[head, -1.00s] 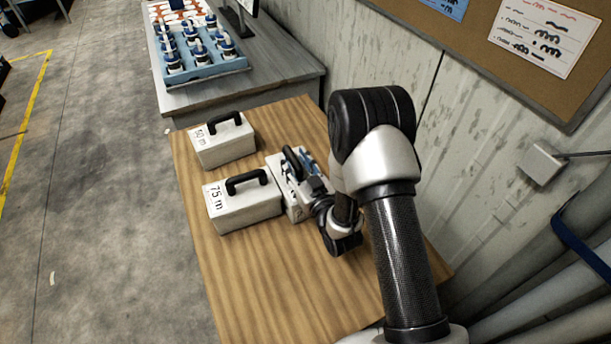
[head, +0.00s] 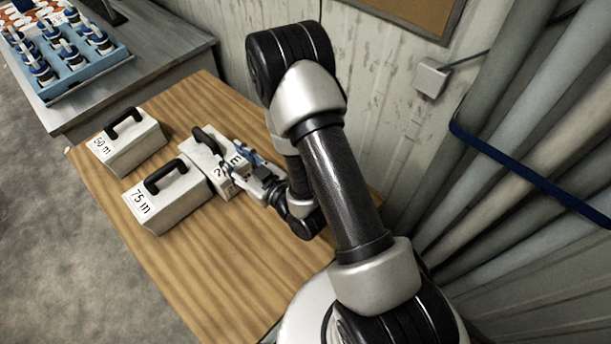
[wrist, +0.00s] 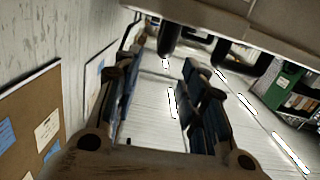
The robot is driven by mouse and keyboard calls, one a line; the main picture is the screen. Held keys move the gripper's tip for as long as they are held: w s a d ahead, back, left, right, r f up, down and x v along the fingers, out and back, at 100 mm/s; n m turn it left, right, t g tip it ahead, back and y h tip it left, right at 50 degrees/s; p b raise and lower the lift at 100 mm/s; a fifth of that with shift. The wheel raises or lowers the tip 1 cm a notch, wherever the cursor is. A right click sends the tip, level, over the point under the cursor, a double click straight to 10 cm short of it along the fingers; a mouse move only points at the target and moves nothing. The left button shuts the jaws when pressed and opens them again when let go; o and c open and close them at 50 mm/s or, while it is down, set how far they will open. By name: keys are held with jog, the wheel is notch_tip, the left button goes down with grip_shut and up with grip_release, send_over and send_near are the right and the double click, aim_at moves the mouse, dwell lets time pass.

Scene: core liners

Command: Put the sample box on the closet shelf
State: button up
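Three white boxes with black handles stand on the wooden table (head: 225,260). One box (head: 128,150) reads "50 m" and one (head: 172,203) reads "75 m". The third box (head: 203,160) is to their right, its label partly covered by my gripper (head: 243,158). My gripper reaches it from the right, close to its label side; whether they touch is unclear. In the wrist view my gripper (wrist: 162,105) has its two fingers spread, with nothing seen between them. A pale edge with dark handle-like shapes fills the top there. The closet shelf is not clearly identifiable.
A grey bench (head: 165,45) with a blue rack (head: 75,75) of bottles stands behind the table. The wall and thick grey pipes (head: 500,120) are close on the right. Floor (head: 60,240) is clear at left. A green unit (wrist: 287,85) shows in the wrist view.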

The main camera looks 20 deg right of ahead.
jog(key=shift+n+g+h, duration=0.3)
jog(key=shift+g+h, duration=0.2)
jog(key=shift+g, duration=0.1)
jog(key=w+r, duration=0.1)
jog(key=w+d+r, duration=0.1)
jog(key=r, duration=0.1)
jog(key=shift+w+r, duration=0.1)
jog(key=shift+w, duration=0.3)
jog(key=s+d+r+m+g+h, duration=0.2)
jog(key=s+d+r+g+h, duration=0.25)
jog(key=d+r, duration=0.4)
jog(key=s+r+m+g+h, duration=0.1)
jog(key=s+r, duration=0.4)
jog(key=s, duration=0.3)
jog(key=shift+d+r+m+g, duration=0.2)
jog(key=shift+r+m+g, duration=0.1)
jog(key=shift+m+g, duration=0.1)
jog(key=shift+o, duration=0.6)
jog(key=s+r+m+g, duration=0.1)
jog(key=s+r+g, duration=0.2)
jog(key=s, duration=1.3)
jog(key=shift+s+a+m, duration=0.15)
jog(key=shift+a+m, duration=0.2)
jog(key=shift+m, duration=0.05)
jog(key=shift+s+g, duration=0.25)
